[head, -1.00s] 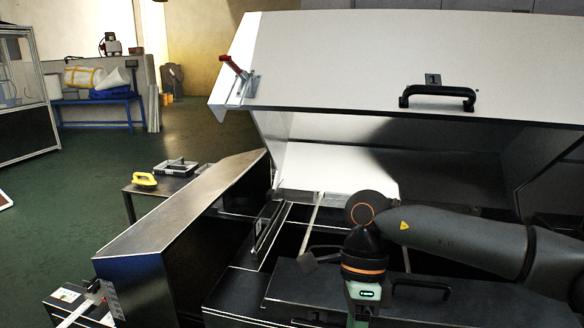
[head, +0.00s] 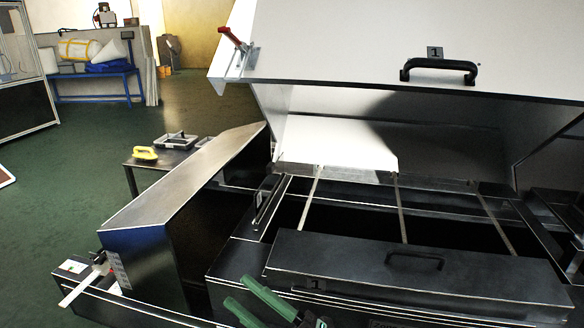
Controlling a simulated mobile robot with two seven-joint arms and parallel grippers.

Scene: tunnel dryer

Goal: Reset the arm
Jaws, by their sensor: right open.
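My right gripper (head: 238,291) shows at the bottom middle of the head view, with its two green fingers apart and nothing between them. It is in front of the dark lower front panel (head: 340,268) of the dryer, and most of its arm is out of the picture. The large white dryer hood (head: 350,50) stands raised, with a black handle (head: 438,70) and a label "1". My left gripper is not in view.
The open dryer bed (head: 350,215) has thin rails across it. A metal side cover (head: 185,175) stands at the left, with a red-handled latch (head: 232,38) on the hood. A yellow-handled tool (head: 145,153) lies on a small table.

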